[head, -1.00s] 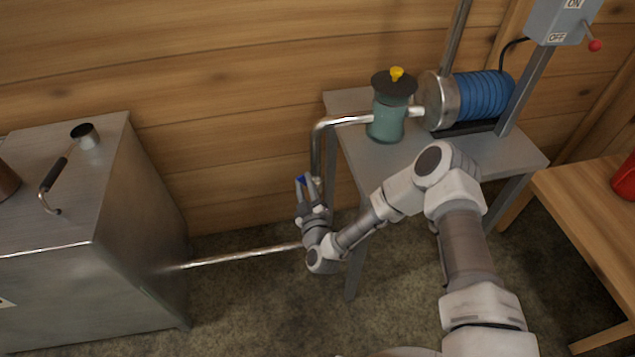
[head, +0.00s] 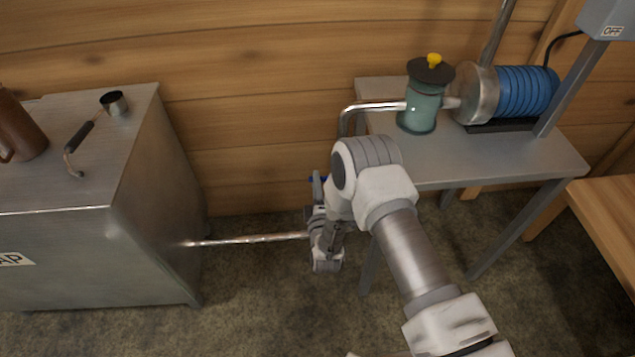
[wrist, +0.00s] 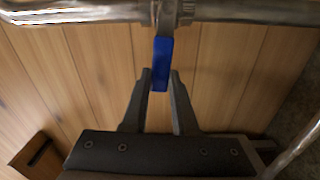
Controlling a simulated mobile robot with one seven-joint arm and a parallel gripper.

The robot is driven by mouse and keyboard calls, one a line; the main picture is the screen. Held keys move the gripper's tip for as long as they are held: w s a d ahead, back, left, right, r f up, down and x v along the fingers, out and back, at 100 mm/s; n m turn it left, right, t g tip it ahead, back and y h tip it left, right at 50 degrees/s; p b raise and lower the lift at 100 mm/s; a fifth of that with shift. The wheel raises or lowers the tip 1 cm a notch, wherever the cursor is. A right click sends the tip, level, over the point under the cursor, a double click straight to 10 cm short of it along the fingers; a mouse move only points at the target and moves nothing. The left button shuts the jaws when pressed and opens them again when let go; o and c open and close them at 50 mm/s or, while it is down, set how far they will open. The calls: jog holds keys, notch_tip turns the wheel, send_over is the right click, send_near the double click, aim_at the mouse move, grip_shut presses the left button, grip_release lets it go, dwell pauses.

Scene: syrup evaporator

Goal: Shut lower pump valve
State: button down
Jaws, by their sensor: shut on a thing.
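The lower pump valve has a blue handle (wrist: 162,62), mounted on a metal pipe (wrist: 85,12) across the top of the wrist view. There the handle points away from the pipe, roughly at right angles to it. My gripper (wrist: 160,80) is shut on the handle's free end, one finger on each side. In the head view only a sliver of the blue handle (head: 312,179) shows beside my gripper (head: 318,187); my arm hides most of the valve and the vertical pipe.
A grey metal table (head: 470,158) carries a green pump canister (head: 421,108) with a yellow knob and a blue ribbed motor (head: 527,92). A steel evaporator box (head: 150,200) stands at left, joined by a low pipe (head: 245,240). A wooden bench (head: 610,205) is at right. Plank wall is behind.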

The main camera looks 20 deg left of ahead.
jog(key=shift+f+n, duration=0.35)
jog(key=shift+n, duration=0.25)
jog(key=shift+w, duration=0.1)
jog(key=c, duration=0.7)
grip_release()
jog(key=shift+f, duration=0.1)
jog(key=shift+b, duration=0.3)
jog(key=shift+d, duration=0.1)
